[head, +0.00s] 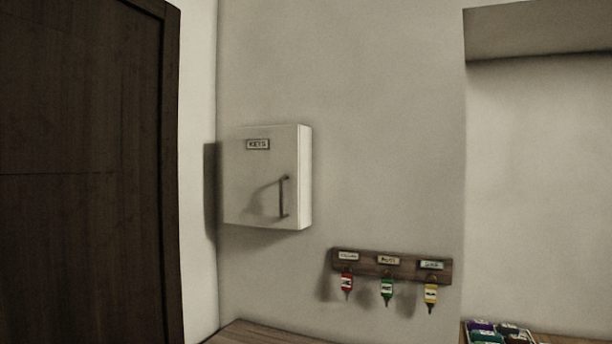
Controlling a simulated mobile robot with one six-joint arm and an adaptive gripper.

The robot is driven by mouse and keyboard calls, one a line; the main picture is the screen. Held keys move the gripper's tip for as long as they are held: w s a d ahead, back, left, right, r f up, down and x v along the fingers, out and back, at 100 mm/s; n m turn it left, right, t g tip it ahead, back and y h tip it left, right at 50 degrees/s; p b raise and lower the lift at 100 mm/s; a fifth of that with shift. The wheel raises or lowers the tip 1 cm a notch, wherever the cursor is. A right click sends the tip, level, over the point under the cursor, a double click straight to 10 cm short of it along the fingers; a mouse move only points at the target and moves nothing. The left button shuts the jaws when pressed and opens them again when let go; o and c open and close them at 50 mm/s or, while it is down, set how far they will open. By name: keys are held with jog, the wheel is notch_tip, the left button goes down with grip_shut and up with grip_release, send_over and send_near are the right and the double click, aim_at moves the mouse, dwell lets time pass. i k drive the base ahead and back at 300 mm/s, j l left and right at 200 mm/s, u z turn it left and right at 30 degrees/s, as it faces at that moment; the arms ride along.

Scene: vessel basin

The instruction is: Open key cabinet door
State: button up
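The key cabinet (250,185) is a white box on the wall, left of the picture's middle, with a small "KEYS" label (258,144) near its top. Its door looks shut, flush with the box. A dark vertical bar handle (284,197) is on the right side of the door front and casts a shadow to its left. My gripper is not in this view, so I cannot see its state or where it is relative to the cabinet.
A wooden key rack (393,266) with red, green and yellow tagged keys hangs lower right of the cabinet. A dark wooden door (85,170) stands at left. A wooden surface (260,333) is below. Small coloured items (500,330) lie at bottom right.

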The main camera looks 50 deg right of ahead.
aim_at(261, 164)
jog(key=z, duration=1.15)
